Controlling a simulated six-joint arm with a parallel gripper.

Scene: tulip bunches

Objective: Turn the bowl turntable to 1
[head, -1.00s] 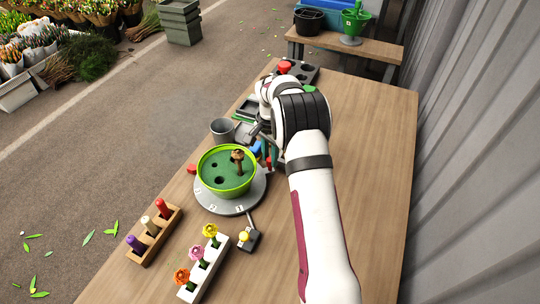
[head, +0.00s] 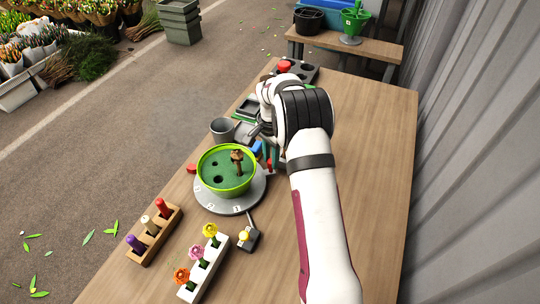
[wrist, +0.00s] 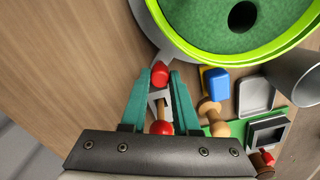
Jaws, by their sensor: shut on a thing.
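The turntable (head: 245,205) is a round grey disc with white number tags along its front rim; the numerals are too small to read surely. A lime-rimmed bowl (head: 228,191) with green filling, dark holes and a brown stub sits on it. The bowl also fills the top of the wrist view (wrist: 225,52). My gripper (wrist: 161,80) has its teal fingers shut on a red knob (wrist: 160,73) at the turntable's edge. In the head view my gripper is mostly hidden by my arm, at the right of the bowl.
A small stand with a yellow knob (head: 244,236) is close to the turntable's front. A white flower rack (head: 189,291) and a wooden peg rack (head: 139,255) stand nearer. A grey cup (head: 222,129) is behind the bowl. The table's right side is clear.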

